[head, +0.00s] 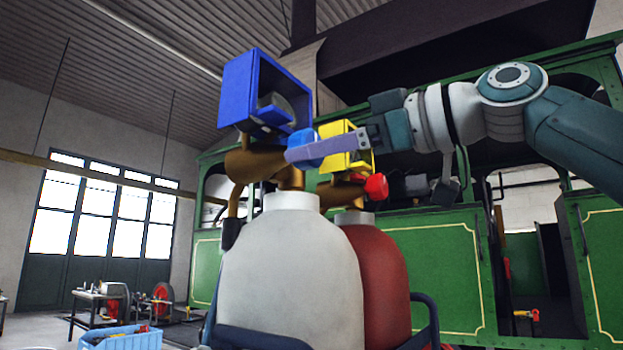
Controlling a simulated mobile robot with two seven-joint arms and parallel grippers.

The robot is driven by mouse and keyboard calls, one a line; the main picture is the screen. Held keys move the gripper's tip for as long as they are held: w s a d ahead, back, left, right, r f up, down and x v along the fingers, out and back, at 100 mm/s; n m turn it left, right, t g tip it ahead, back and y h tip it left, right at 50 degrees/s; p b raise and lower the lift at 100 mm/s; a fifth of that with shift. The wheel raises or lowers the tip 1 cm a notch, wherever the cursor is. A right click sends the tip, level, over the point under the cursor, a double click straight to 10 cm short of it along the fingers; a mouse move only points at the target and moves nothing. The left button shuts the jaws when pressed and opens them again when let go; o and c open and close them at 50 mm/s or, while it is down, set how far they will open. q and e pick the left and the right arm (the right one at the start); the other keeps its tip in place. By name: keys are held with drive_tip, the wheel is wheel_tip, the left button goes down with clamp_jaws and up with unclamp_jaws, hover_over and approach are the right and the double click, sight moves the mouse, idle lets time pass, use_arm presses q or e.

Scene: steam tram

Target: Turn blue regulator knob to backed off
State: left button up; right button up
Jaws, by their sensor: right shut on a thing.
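The blue regulator knob (304,137) sits on the brass regulator (256,165) on top of the white gas cylinder (290,265). My right gripper (306,151) comes in from the right and is shut on the blue knob; its lilac finger covers part of the knob. A blue square guard (236,92) with a gauge inside stands above the regulator. The knob's turned position cannot be read from here. My left gripper is not in view.
A dark red cylinder (383,290) with a yellow gauge guard (336,130) and a red knob (376,186) stands close behind, under my right forearm. The green tram (440,270) fills the right background. A blue crate (122,340) is at lower left.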

drive_tip(key=o, duration=1.4)
drive_tip(key=shift+c, duration=0.2)
drive_tip(key=b+v, duration=0.3)
drive_tip(key=v, duration=0.7)
drive_tip(key=shift+b, duration=0.4)
